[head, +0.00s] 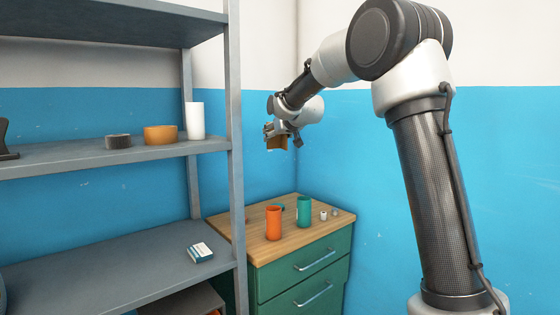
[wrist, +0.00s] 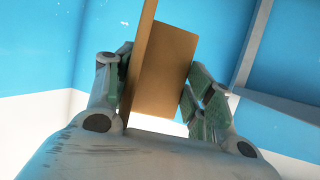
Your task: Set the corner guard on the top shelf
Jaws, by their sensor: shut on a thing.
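The corner guard is a brown, cardboard-like angled piece; it shows small in the head view (head: 278,144) and large in the wrist view (wrist: 166,68). My gripper (head: 277,133) is shut on it, with a finger on each side in the wrist view (wrist: 156,84). The gripper holds it in the air, above the wooden-topped cabinet and to the right of the shelf rack. The top shelf (head: 110,22) of the grey rack is at the upper left of the head view. I see its underside and front edge; its upper surface is hidden.
A grey upright post (head: 235,130) stands between the gripper and the shelves. The middle shelf (head: 60,156) holds a white cylinder (head: 195,121), a tan roll (head: 160,135) and a dark roll (head: 118,142). An orange cup (head: 273,223) and a teal cup (head: 304,211) stand on the cabinet (head: 330,222).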

